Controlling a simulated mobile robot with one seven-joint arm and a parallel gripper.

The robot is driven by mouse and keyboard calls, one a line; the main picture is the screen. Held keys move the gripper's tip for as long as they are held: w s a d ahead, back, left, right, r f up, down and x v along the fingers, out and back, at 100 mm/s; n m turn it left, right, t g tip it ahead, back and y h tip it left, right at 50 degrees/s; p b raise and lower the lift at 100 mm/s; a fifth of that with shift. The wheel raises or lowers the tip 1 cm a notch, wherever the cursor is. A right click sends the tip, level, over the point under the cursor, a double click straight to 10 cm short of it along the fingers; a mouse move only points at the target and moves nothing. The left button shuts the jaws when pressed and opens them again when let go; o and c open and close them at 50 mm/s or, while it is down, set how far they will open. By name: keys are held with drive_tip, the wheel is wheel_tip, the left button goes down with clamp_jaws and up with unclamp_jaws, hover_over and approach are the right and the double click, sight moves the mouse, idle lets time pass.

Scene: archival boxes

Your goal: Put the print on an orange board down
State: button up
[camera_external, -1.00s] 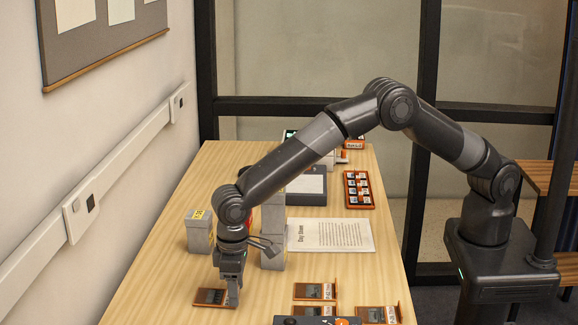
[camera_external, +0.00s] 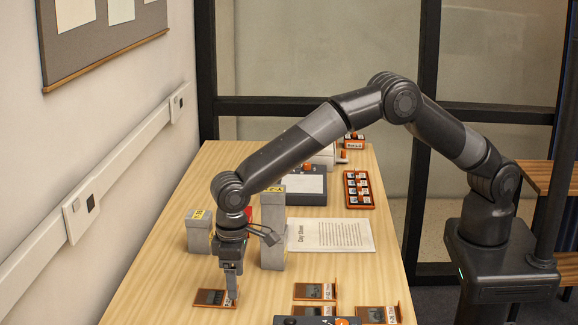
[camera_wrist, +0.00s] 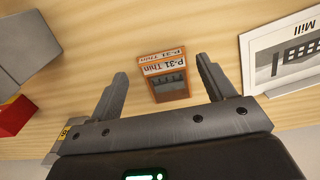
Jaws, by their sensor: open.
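The print on an orange board (camera_external: 210,298) lies flat on the table near its left front edge. In the wrist view, the board (camera_wrist: 170,84) shows a dark picture and a white label reading "P-31 Thin". My gripper (camera_external: 232,296) is just above it, at the board's right end in the external view. In the wrist view, my gripper (camera_wrist: 160,68) has its two fingers spread wide, one on each side of the board, with visible gaps. It holds nothing. The exact height of the fingertips over the board is hard to tell.
More orange boards with prints (camera_external: 315,291) lie to the right. Grey boxes (camera_external: 199,234) and a taller grey stack (camera_external: 273,240) stand behind my gripper. A printed sheet (camera_external: 330,235) and an orange rack (camera_external: 359,190) lie beyond. A "Mill" picture (camera_wrist: 285,55) shows in the wrist view.

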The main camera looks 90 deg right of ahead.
wheel_tip(320, 180, up, 9)
drive_tip(key=shift+r, duration=0.15)
drive_tip(key=s+d+r+t, duration=0.3)
drive_tip(key=s+d+r, duration=1.3)
drive_tip(key=d+r, duration=0.25)
drive_tip(key=s+d+f+t, duration=0.1)
drive_tip(key=s+d, duration=0.4)
drive_tip(key=s, duration=0.7)
drive_tip(key=s+d+f+t, duration=0.1)
drive_tip(key=s+d, duration=0.4)
drive_tip(key=s, duration=0.8)
drive_tip(key=shift+s+f+t, duration=0.15)
drive_tip(key=shift+f+t, duration=0.15)
drive_tip(key=shift+f, duration=0.05)
